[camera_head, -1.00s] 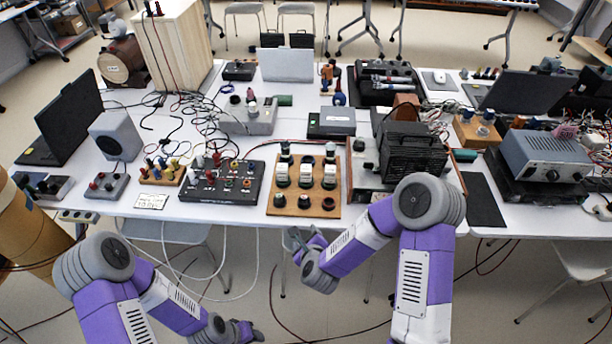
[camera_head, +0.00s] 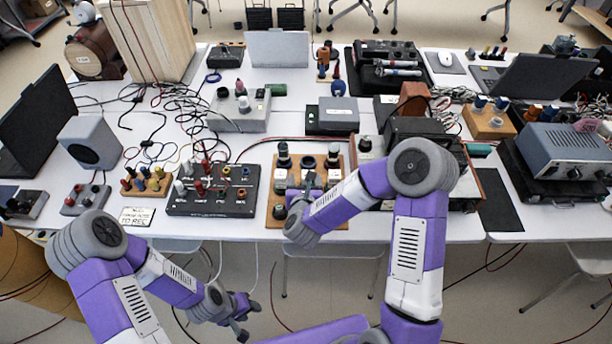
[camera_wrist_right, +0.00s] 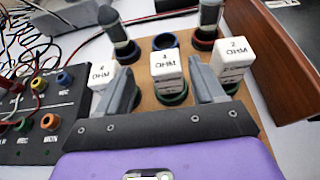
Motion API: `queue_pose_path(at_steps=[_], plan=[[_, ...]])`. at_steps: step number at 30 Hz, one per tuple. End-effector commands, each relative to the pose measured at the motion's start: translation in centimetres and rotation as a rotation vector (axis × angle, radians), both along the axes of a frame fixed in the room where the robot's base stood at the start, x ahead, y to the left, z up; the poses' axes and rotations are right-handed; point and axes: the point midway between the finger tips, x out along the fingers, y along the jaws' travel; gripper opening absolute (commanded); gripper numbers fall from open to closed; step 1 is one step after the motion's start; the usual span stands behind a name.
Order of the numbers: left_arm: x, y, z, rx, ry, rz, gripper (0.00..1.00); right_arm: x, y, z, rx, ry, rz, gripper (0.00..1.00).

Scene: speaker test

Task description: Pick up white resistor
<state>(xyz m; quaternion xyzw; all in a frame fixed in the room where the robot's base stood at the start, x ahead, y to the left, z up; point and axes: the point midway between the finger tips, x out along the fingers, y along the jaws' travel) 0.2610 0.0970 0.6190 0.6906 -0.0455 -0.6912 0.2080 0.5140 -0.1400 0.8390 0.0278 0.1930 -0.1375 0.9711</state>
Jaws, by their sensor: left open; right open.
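Three white block resistors stand in a row on a wooden board (camera_head: 271,212). In the right wrist view they are the left resistor (camera_wrist_right: 101,76), the middle resistor (camera_wrist_right: 166,68) and the right resistor (camera_wrist_right: 232,56), each marked in OHM. My right gripper (camera_head: 308,182) is open over the board. In its wrist view (camera_wrist_right: 162,72) the middle resistor appears between the two fingers, with neither finger clearly touching it. In the head view the right gripper partly hides the resistors. My left gripper (camera_head: 244,316) is open and empty, low in front of the table.
Dark posts (camera_wrist_right: 118,30) rise behind the resistors. A black terminal box (camera_head: 214,190) is left of the board. A brown-sided instrument (camera_head: 470,178) stands right of it. Loose cables (camera_head: 175,105) lie at the back left. A white sign (camera_head: 137,216) lies near the front edge.

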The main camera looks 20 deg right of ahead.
Motion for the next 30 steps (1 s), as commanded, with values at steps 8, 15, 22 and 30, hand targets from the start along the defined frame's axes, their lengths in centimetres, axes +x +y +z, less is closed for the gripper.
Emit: queue_pose_path(at_steps=[8, 15, 22, 30], plan=[[0.0, 0.0, -0.9, 0.0, 0.0, 0.0, 0.43, 3.1, -1.8, -1.9, -0.001, 0.0, -0.003, 0.68], [0.0, 0.0, -1.1, 0.0, 0.0, 0.0, 0.43, 4.8, -2.1, -2.5, 0.0, 0.001, 0.001, 0.68], [0.0, 0.0, -1.1, 0.0, 0.0, 0.0, 0.43, 4.8, -2.1, -2.4, 0.0, 0.001, 0.001, 0.6], [0.0, 0.0, -1.1, 0.0, 0.0, 0.0, 0.43, 4.7, -2.1, -2.4, 0.0, 0.001, 0.001, 0.19]])
